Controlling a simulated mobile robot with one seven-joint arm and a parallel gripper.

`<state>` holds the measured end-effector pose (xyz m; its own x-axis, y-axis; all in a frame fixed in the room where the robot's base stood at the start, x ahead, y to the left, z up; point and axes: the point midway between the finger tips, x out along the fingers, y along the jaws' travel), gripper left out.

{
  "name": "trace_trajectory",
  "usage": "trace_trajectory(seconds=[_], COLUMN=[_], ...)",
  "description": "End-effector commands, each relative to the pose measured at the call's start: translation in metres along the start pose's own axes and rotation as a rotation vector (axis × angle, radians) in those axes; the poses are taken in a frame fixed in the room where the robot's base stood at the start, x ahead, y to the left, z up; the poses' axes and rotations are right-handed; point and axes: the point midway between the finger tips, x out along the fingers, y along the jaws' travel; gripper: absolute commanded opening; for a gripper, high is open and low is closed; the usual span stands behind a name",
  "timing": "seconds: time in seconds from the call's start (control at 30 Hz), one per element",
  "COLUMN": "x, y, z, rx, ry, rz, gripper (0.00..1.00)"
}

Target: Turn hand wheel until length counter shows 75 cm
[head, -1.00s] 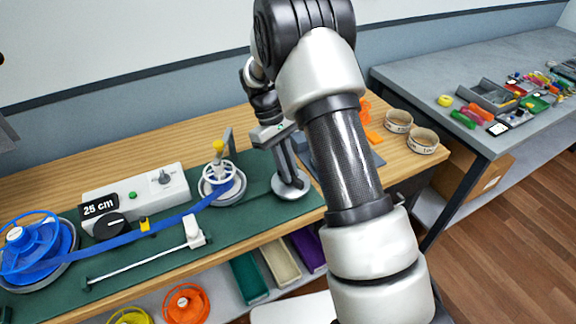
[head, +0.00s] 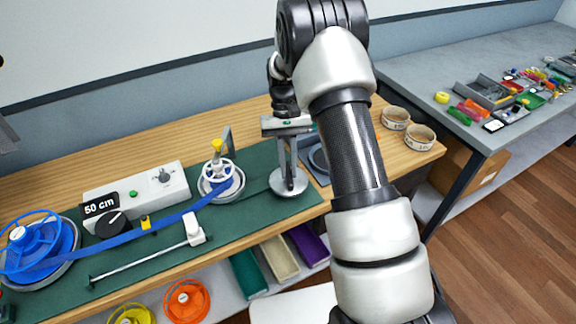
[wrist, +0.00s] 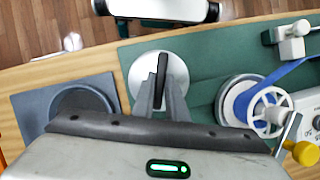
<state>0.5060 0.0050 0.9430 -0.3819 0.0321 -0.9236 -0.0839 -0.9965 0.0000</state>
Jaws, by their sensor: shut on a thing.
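The hand wheel (head: 289,186) is a round silver disc with a dark upright grip bar, on the green mat. In the wrist view its disc (wrist: 176,65) and bar (wrist: 161,68) show between my fingertips. My gripper (head: 287,168) points down and is shut on the bar; it also shows in the wrist view (wrist: 162,96). The length counter (head: 100,204) is a black display on a white box and reads 50 cm. A blue strap (head: 120,240) runs from the blue reel (head: 45,247) to a small white-spoked spool (head: 216,174) with a yellow knob.
A white-handled rod (head: 150,262) lies along the mat's front. A grey tray with a round recess (wrist: 80,105) lies beside the wheel, partly behind my arm in the head view. Two tape rolls (head: 420,137) stand right of my arm. Coloured bins (head: 280,257) are below the bench.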

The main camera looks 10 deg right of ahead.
Motion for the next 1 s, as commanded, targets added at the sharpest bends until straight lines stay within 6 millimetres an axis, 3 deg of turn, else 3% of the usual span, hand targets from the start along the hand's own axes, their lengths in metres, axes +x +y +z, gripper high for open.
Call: trace_trajectory(seconds=[0.53, 0.57, 0.63, 1.0], x=[0.0001, 0.0001, 0.0001, -0.0033], y=[0.0003, 0.0003, 0.0003, 0.0002], z=[-0.0001, -0.0001, 0.0000, -0.0003], rx=[0.022, 0.022, 0.021, 0.020], ry=[0.001, 0.001, 0.001, 0.001], rz=[-0.009, -0.009, -0.009, -0.009], gripper=[0.00, 0.17, 0.29, 0.31])
